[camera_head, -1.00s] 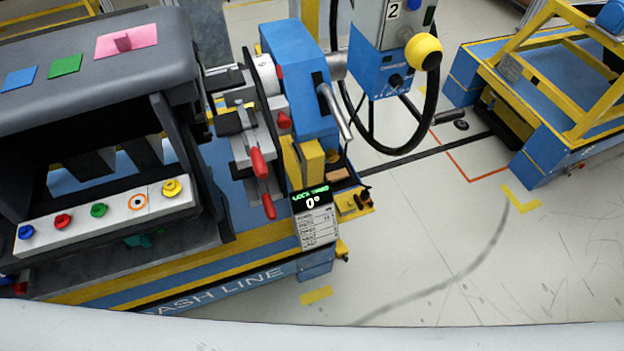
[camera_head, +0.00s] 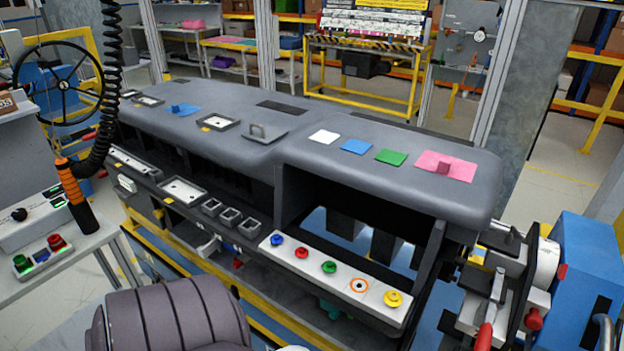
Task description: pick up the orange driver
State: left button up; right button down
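The orange driver (camera_head: 83,212) hangs at the left of the head view from a black coiled cable (camera_head: 108,70). Neither of my grippers is in view.
The grey side table (camera_head: 70,262) carries a box with green and red buttons (camera_head: 42,257). The long dark dashboard (camera_head: 240,150) fills the middle. A black handwheel (camera_head: 58,82) stands behind the driver. A blue clamp machine (camera_head: 575,260) stands at the right.

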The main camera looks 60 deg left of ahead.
aim_at(72, 188)
jog(key=u, duration=3.2)
